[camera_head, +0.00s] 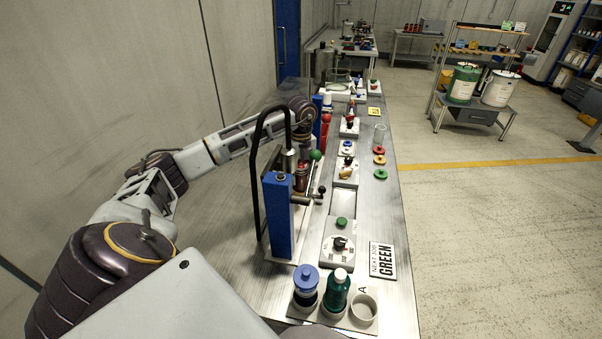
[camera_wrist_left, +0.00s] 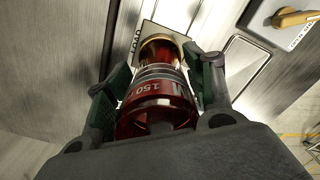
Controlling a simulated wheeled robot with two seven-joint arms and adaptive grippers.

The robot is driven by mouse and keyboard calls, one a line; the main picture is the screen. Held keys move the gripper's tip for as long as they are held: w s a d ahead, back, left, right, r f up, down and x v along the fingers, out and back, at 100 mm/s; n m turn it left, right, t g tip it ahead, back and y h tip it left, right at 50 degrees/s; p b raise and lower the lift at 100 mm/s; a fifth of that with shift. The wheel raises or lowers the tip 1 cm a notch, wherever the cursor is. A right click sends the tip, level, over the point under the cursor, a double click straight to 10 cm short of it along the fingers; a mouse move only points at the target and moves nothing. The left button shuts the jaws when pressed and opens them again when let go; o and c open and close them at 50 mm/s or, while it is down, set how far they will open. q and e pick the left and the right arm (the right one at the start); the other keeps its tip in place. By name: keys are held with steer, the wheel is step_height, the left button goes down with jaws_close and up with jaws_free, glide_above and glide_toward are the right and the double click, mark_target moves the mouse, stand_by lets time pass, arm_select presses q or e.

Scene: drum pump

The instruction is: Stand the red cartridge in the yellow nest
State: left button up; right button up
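In the head view the cartridge (camera_head: 301,180) shows upright under my left gripper (camera_head: 303,165), partly hidden behind the blue press. My right gripper is not in view.
The blue press (camera_head: 277,218) with its black hoop stands close beside the left gripper. Blue and green bottles stand in a holder (camera_head: 363,308) in front. A GREEN sign (camera_head: 382,260) lies at right.

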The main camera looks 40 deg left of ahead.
arm_select(q)
steer(key=shift+o, duration=0.5)
steer(key=shift+r, duration=0.45)
step_height(320, 180, up, 9)
steer(key=shift+r, duration=1.25)
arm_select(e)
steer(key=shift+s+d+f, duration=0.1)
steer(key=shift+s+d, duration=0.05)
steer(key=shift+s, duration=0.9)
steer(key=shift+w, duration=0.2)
